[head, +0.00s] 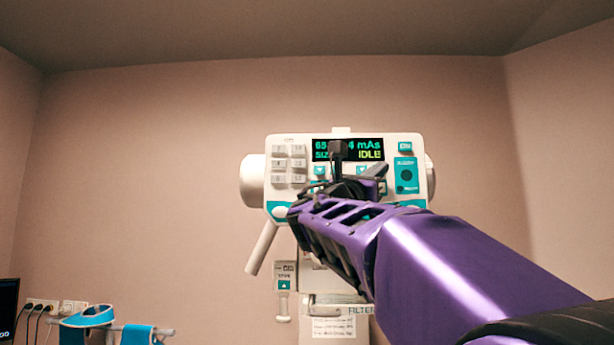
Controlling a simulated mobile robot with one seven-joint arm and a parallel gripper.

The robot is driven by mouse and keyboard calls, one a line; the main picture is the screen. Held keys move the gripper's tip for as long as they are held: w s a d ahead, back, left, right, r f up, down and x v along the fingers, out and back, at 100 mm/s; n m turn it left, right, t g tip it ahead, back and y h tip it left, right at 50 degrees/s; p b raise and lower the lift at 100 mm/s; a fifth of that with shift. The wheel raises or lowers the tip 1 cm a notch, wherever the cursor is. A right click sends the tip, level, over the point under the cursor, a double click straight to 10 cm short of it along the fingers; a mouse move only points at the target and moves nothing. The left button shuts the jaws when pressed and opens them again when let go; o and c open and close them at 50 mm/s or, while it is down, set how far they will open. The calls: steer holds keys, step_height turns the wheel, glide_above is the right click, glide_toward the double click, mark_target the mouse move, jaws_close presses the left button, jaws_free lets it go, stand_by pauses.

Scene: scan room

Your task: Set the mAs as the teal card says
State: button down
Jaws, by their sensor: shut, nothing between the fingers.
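My gripper covers the middle of both lines, so the full mAs value is unclear. Teal arrow keys (320,170) sit under the display; others are partly hidden by my gripper (360,182). My gripper is shut and empty in front of the lower middle of the panel; I cannot tell whether it touches. I cannot make out a separate teal card with a readable value.
Grey keys (289,165) fill the panel's left side. A teal plate with a dark round button (406,176) is at its right. A white handle (261,248) slants down left. A handwritten white note (333,327) hangs below. Teal items (88,316) hang on a rail at lower left.

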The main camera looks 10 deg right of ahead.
steer(key=shift+w+d, duration=0.1)
steer(key=shift+w, duration=0.25)
stand_by(0.5)
stand_by(0.3)
steer(key=shift+s+a, duration=0.25)
steer(key=shift+s, duration=0.5)
steer(key=shift+s+a+b, duration=0.25)
steer(key=shift+s+b, duration=0.15)
steer(key=shift+s, duration=0.4)
steer(key=shift+s+a+b, duration=0.2)
steer(key=shift+s+b, duration=0.2)
steer(key=shift+s, duration=0.45)
steer(key=shift+s+a+b, duration=0.25)
steer(key=shift+s+b, duration=0.15)
steer(key=shift+s, duration=0.4)
stand_by(0.9)
